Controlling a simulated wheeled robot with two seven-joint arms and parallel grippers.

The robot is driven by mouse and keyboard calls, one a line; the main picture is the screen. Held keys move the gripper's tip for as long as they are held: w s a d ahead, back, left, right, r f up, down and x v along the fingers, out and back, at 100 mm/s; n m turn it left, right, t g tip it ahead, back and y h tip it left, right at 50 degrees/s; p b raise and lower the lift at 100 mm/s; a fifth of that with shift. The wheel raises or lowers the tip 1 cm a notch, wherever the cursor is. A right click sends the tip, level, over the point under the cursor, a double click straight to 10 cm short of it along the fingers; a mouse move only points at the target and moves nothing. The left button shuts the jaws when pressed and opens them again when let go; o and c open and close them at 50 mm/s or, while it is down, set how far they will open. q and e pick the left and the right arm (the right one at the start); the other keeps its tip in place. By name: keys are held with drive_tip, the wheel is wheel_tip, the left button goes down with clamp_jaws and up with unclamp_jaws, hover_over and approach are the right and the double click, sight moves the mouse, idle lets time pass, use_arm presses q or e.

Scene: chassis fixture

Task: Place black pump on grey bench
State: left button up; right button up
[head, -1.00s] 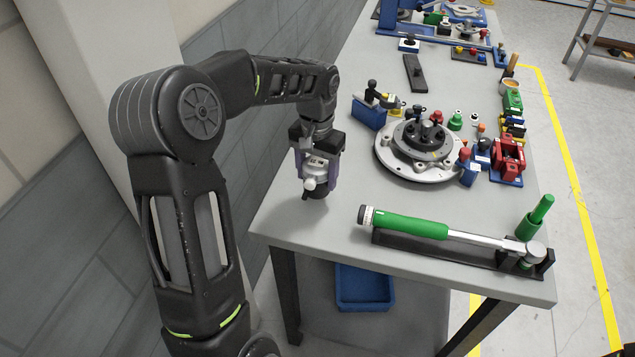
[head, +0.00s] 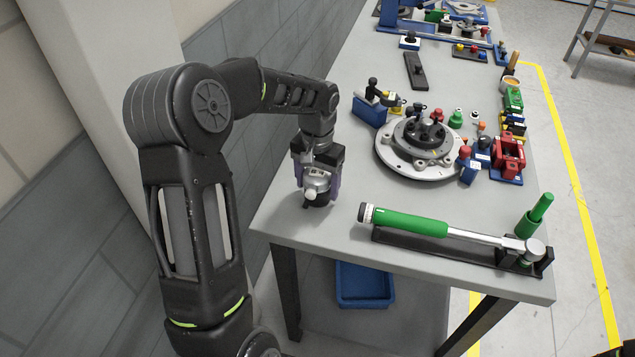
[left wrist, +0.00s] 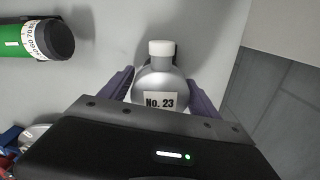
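The pump (head: 317,187) has a silver-grey body, a dark base and a pale cap. In the left wrist view the pump (left wrist: 160,80) shows a white cap and a "No. 23" label. My left gripper (head: 316,180) points down, with its purple fingers on both sides of the pump; in the left wrist view the gripper (left wrist: 160,90) looks shut on it. My right gripper is not in view.
A green-handled torque wrench (head: 420,223) lies on a black holder to the right of the pump. A round metal fixture (head: 400,168) stands behind, with several small coloured parts around it. A blue bin (head: 365,285) sits below the bench. The bench top around the pump is clear.

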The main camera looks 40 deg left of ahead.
use_arm(q)
drive_tip(key=shift+o, duration=0.9)
drive_tip(key=shift+r, duration=0.15)
wheel_tip(320, 180, up, 12)
drive_tip(key=shift+r+b, duration=0.1)
drive_tip(key=shift+b, duration=0.5)
